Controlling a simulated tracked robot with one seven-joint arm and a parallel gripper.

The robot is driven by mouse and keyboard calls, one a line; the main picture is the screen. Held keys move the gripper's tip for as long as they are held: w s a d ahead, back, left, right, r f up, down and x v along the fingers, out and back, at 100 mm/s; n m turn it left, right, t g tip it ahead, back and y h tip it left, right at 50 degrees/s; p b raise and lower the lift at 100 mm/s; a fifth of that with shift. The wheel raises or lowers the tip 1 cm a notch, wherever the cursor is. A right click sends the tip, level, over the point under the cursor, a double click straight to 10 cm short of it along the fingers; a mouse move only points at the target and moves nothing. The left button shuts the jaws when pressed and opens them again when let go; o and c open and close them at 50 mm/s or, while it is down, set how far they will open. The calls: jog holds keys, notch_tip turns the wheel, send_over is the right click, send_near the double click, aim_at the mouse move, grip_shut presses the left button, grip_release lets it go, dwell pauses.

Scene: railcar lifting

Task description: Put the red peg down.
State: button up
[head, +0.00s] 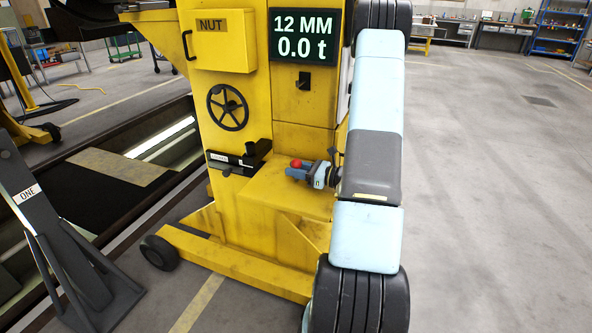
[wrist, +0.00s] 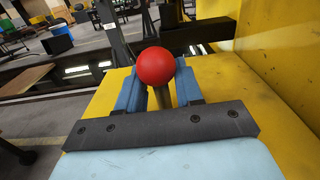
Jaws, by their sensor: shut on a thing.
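The red peg shows in the wrist view as a red ball head (wrist: 156,66) on a grey shank (wrist: 163,97). My gripper (wrist: 160,85) is shut on it, with a blue finger on either side of the shank. The lower end of the shank is hidden. In the head view the red ball (head: 296,163) shows at the tips of my gripper (head: 300,171), over the yellow ledge (head: 275,195) of the lifting jack. I cannot tell whether the peg touches the ledge.
A black bracket (head: 232,165) with a label and a dark upright socket sits left of the ledge. Above are a black handwheel (head: 228,107), a NUT box (head: 222,40) and a display reading 12 MM, 0.0 t (head: 303,37). A dark stand marked ONE (head: 45,215) is at left.

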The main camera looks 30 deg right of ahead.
jog(key=shift+f, duration=0.1)
jog(key=o, duration=1.1)
